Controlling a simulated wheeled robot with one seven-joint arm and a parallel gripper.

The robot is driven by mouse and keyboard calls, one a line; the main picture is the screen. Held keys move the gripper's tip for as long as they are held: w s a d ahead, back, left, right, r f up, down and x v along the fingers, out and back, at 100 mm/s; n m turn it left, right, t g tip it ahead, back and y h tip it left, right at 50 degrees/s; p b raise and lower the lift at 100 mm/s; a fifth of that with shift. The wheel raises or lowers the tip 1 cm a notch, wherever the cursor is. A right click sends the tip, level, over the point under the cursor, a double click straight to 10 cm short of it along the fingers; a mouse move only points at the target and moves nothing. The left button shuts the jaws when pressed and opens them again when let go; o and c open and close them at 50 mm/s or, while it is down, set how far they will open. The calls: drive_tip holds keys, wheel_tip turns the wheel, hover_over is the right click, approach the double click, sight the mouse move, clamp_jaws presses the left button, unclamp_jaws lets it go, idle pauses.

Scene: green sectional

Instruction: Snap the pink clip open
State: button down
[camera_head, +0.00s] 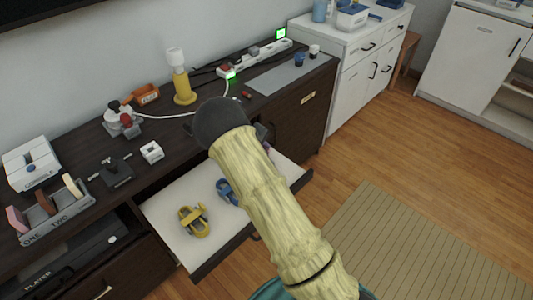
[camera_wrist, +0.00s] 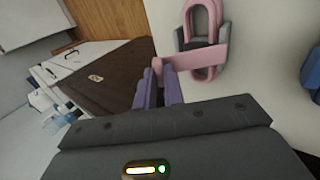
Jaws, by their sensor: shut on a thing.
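The pink clip (camera_wrist: 203,40) shows in the wrist view at upper middle, on a white surface. It has a pink loop in a grey base, and a flat pink lever (camera_wrist: 185,60) sticks out to the left. The purple fingers of my gripper (camera_wrist: 158,78) are closed on the outer end of that lever. The lever stands out sideways from the loop; I cannot tell how far it has turned. In the head view my arm hides the gripper and most or all of the pink clip.
The open drawer (camera_head: 165,212) has a white floor. It holds a yellow clip (camera_head: 193,221) and a blue clip (camera_head: 225,190), partly behind my arm. The dark cabinet top (camera_head: 85,150) above carries a lamp (camera_head: 181,78), a power strip (camera_head: 255,58) and small items. Wood floor (camera_head: 400,150) is clear at right.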

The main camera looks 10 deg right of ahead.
drive_tip(key=a+h+b, duration=0.1)
drive_tip(key=b, duration=0.1)
drive_tip(key=s+t+h+b, duration=0.1)
drive_tip(key=shift+s+a+t+b, duration=0.15)
drive_tip(key=shift+a+t+b, duration=0.15)
drive_tip(key=shift+a+b, duration=0.1)
drive_tip(key=h+b, duration=0.1)
drive_tip(key=b, duration=0.1)
drive_tip(key=s+a+t+h+b, duration=0.1)
drive_tip(key=shift+s+a+r+t+b, duration=0.2)
drive_tip(key=shift+a+t+b, duration=0.1)
drive_tip(key=shift+b, duration=0.1)
drive_tip(key=s+a+t+h+b, duration=0.1)
drive_tip(key=h+b, duration=0.1)
drive_tip(key=s+a+t+h+b, duration=0.1)
drive_tip(key=a+t+h+b, duration=0.1)
drive_tip(key=shift+s+f+h+b, duration=0.1)
drive_tip(key=shift+h+b, duration=0.2)
drive_tip(key=shift+a, duration=0.1)
drive_tip(key=c, duration=1.5)
unclamp_jaws()
drive_tip(key=shift+s, duration=0.1)
